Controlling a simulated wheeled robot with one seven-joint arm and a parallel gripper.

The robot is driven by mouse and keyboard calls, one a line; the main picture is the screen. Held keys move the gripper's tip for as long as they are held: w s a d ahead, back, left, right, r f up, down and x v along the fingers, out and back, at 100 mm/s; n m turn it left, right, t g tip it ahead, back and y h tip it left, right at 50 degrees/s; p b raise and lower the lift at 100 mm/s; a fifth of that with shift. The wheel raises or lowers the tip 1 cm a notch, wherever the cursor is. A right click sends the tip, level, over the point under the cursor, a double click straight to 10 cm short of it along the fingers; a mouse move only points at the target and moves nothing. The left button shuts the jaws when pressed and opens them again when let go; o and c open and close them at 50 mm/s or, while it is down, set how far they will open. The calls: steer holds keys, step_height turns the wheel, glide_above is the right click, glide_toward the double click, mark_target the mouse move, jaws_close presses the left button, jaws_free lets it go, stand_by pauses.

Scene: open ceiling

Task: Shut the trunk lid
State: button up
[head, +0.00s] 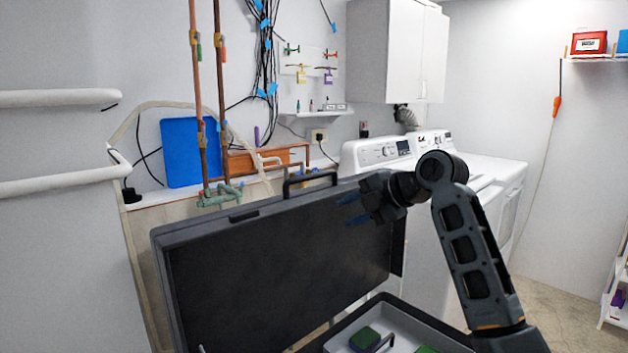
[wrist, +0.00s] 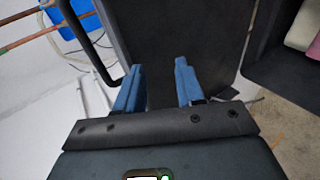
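The trunk lid (head: 280,260) is a dark grey panel standing raised, with a black handle (head: 309,179) on its upper edge. The trunk base (head: 405,310) lies below it at the bottom, partly cut off, with green items inside. My gripper (head: 345,209) is in front of the lid's inner face near its upper right. Its blue fingers are apart with nothing between them. In the wrist view my gripper (wrist: 158,75) points at the lid (wrist: 205,30), with the handle (wrist: 86,45) to its left. I cannot tell whether the fingertips touch the lid.
White washing machines (head: 400,155) stand behind the trunk at right. Copper pipes (head: 208,100) and a blue panel (head: 188,152) are behind the lid. A white shelf rack (head: 616,290) is at the right edge. Floor (head: 560,300) at right is clear.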

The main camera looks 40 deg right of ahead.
steer(key=b+v, duration=0.1)
steer(key=v, duration=0.6)
steer(key=shift+s+r, duration=0.25)
steer(key=shift+s, duration=0.1)
steer(key=shift+c, duration=0.2)
